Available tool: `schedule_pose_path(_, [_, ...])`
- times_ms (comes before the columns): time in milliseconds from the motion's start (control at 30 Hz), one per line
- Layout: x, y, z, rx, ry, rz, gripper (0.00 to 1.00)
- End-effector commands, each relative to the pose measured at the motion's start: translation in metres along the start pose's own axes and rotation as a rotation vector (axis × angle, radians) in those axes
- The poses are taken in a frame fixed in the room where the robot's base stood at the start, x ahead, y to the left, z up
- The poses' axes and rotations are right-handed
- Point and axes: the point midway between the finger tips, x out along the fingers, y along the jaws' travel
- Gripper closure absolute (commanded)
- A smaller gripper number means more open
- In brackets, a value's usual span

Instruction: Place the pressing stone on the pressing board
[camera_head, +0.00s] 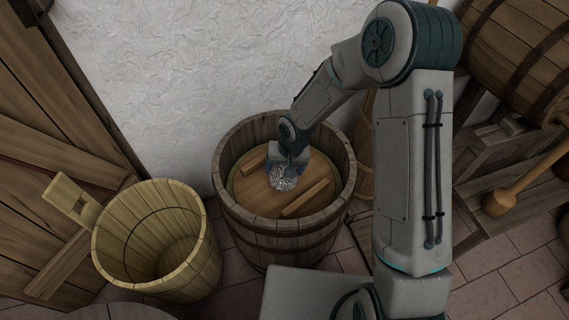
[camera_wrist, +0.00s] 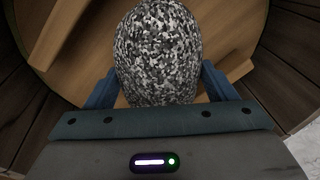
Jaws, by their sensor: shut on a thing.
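The pressing stone (camera_head: 285,179) is a speckled grey, rounded stone. It is between the fingers of my gripper (camera_head: 287,165), which is shut on it. The pressing board (camera_head: 250,192) is a round wooden lid with raised battens, lying inside a dark wooden barrel (camera_head: 290,228). In the head view the stone appears over the middle of the board, between two battens. The wrist view shows the stone (camera_wrist: 158,52) large between the blue fingers, with the board (camera_wrist: 85,60) behind it. I cannot tell whether the stone touches the board.
An empty light wooden bucket (camera_head: 160,240) with a tall handle stands left of the barrel. A large cask (camera_head: 515,50) lies on a wooden stand at right, with a wooden mallet or ladle (camera_head: 500,203) near it. A white wall (camera_head: 190,70) is close behind the barrel.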

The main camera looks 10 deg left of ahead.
Motion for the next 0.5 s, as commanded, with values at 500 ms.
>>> schedule_pose_path(500, [0.028, 0.004, 0.002, -0.001, 0.002, -0.001, 0.92])
